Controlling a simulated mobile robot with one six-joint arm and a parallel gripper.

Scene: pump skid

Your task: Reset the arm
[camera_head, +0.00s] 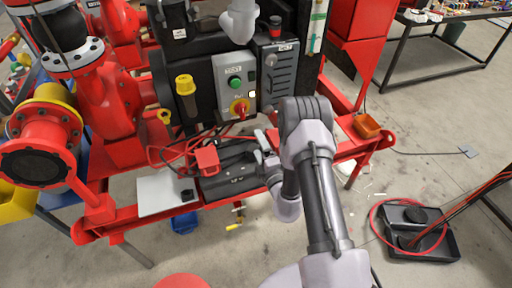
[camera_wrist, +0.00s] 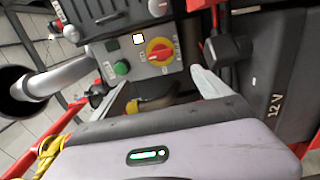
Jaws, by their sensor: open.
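My arm (camera_head: 322,190) reaches from the lower right over the red skid, bent at the elbow. My gripper (camera_head: 266,142) is in front of the grey control box (camera_head: 235,85), above the dark battery on the skid deck. In the wrist view my gripper (camera_wrist: 165,92) is open, its two fingers apart, with nothing seen held between them. The box's red and yellow rotary switch (camera_wrist: 159,50) and green button (camera_wrist: 121,67) show beyond the fingers. I cannot tell whether the fingers touch anything.
A dark battery marked 12 V (camera_wrist: 275,85) stands close at the right in the wrist view, with a red cable clamp (camera_head: 207,159) beside it. A white plate (camera_head: 165,192) lies at the deck's left. A black tray (camera_head: 420,245) with a red hose is on the floor.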

